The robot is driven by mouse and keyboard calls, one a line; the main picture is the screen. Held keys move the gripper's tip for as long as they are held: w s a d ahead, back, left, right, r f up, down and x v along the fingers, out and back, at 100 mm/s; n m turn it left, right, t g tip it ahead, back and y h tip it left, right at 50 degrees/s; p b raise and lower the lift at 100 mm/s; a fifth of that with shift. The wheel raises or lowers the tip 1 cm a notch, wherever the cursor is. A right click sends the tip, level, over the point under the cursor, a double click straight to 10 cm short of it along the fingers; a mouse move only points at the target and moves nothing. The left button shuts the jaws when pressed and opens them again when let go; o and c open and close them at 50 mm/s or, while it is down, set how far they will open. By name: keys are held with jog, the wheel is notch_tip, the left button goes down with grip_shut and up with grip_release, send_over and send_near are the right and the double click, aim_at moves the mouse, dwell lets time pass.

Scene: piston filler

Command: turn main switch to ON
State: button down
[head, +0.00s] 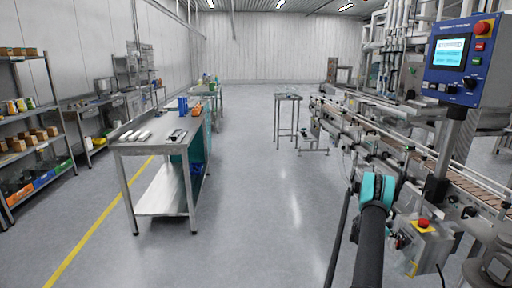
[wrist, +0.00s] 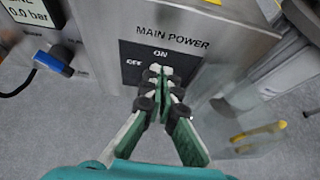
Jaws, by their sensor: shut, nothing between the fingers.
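The main switch plate (wrist: 188,62) is a black panel under the words MAIN POWER on a grey metal box (wrist: 225,30) in the wrist view. ON is printed at its top and OFF at its left. My gripper (wrist: 160,74) is in front of the plate, its green-padded fingers together at the tips. The fingertips cover the middle of the plate, just below ON. The switch handle is hidden behind them, so I cannot tell its position or whether the fingers touch it. In the head view my arm reaches toward the machine at the right, and the fingertips are hidden.
A blue-handled valve (wrist: 55,62) and a pressure display (wrist: 28,12) are left of the plate. In the head view, a red emergency button (head: 424,224) sits on a box by my arm, below a blue control panel (head: 460,65). The conveyor (head: 400,150) runs behind. Open floor lies left.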

jog(key=shift+s, duration=0.1)
jog(key=a, duration=0.6)
jog(key=shift+s+r, duration=0.3)
dwell(0.3)
